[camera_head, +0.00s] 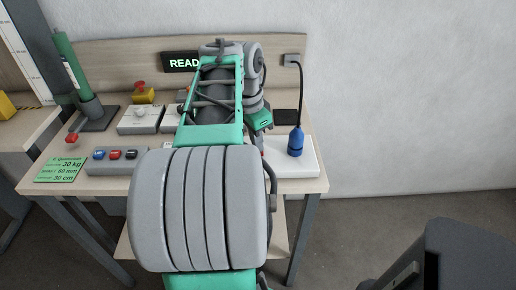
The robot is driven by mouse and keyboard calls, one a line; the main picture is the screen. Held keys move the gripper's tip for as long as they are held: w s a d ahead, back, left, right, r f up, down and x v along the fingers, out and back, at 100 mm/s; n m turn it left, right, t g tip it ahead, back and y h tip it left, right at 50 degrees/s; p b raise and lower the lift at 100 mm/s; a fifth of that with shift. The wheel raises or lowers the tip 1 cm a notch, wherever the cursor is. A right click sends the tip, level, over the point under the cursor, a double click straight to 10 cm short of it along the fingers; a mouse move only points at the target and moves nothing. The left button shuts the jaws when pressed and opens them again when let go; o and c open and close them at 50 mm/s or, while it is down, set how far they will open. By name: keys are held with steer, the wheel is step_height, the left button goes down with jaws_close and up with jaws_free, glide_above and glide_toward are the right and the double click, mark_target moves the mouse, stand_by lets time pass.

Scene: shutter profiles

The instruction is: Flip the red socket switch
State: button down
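A white socket strip (308,170) lies at the right end of the workbench, partly covered by my arm. A blue plug (296,141) stands upright on it, with a black cable running up to a grey wall box. A small red patch shows at my arm's edge beside the strip; I cannot tell whether it is the red socket switch. My gripper (262,121) seems to be at the green end piece just left of the plug and above the strip. Its fingers are hidden or too small to make out.
A grey box (121,160) with blue and red buttons lies at the front left of the bench. A dark object (450,255) stands at the lower right.

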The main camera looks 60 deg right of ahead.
steer(key=shift+f+b, duration=0.35)
steer(key=shift+f, duration=0.1)
step_height(320, 180, up, 7)
steer(key=p, duration=0.6)
steer(key=shift+r, duration=0.1)
